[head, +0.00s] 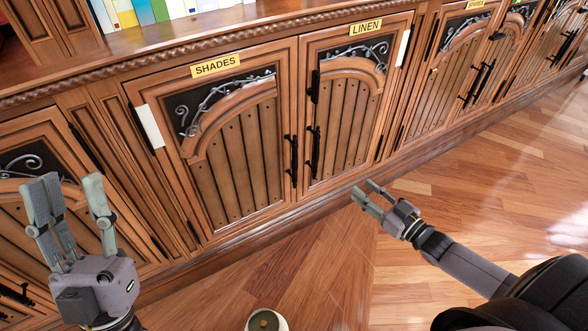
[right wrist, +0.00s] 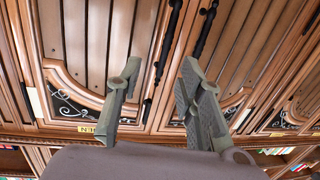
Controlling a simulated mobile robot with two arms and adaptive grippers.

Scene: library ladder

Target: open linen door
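The linen door (head: 345,120) is shut in the cabinet front, with a yellow LINEN label (head: 366,27) above it. Its black upright handle (head: 314,155) is on the door's left side. My right gripper (head: 364,190) is open and empty, low in front of this door and apart from the handle. In the right wrist view, the linen door (right wrist: 85,40) appears upside down at the left, and its handle (right wrist: 168,42) shows beyond the spread fingers. A finger partly hides the label. My left gripper (head: 68,182) is open and empty, at the far left.
The shut shades door (head: 235,150) adjoins on the left, its handle (head: 293,160) close beside the linen one. More shut doors (head: 450,90) run to the right. Books (head: 160,10) stand above. The wooden floor (head: 470,185) is mostly clear; a round object (head: 265,321) is at the bottom.

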